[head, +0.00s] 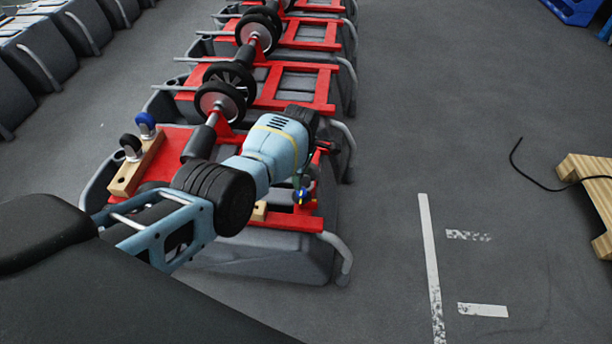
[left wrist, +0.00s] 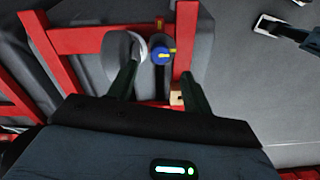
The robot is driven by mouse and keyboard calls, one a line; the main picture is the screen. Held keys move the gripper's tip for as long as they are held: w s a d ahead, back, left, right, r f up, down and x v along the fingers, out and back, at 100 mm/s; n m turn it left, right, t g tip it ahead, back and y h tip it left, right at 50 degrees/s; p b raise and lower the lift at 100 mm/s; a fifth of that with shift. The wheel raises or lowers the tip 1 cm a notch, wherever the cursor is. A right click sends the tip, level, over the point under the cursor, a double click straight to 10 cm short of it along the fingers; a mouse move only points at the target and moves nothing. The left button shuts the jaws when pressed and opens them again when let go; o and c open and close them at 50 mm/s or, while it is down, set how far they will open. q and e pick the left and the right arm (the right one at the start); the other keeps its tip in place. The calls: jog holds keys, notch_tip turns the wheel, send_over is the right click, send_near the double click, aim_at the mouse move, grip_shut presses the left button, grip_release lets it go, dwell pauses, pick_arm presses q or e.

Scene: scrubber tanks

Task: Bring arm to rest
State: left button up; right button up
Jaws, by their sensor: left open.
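My left arm reaches in from the left in the head view, its light blue wrist (head: 275,145) over the nearest scrubber tank (head: 270,255). My left gripper (head: 308,175) is mostly hidden by the wrist there. In the left wrist view the two dark fingers of the left gripper (left wrist: 160,75) stand apart with nothing held between them. Beyond the fingertips is a blue wheel with a yellow part (left wrist: 161,55), which also shows in the head view (head: 304,197). A red frame (left wrist: 185,40) runs beside it. My right gripper is not in view.
Several grey tanks with red frames (head: 295,85) and black wheels (head: 231,78) line up behind the nearest one. A wooden block with two casters (head: 126,178) sits at its left. A wooden pallet (head: 590,185) and black cable (head: 535,178) lie right. The floor between is clear.

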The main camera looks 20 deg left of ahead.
pick_arm(q)
jog(key=shift+r, duration=0.45)
jog(key=shift+f, duration=0.1)
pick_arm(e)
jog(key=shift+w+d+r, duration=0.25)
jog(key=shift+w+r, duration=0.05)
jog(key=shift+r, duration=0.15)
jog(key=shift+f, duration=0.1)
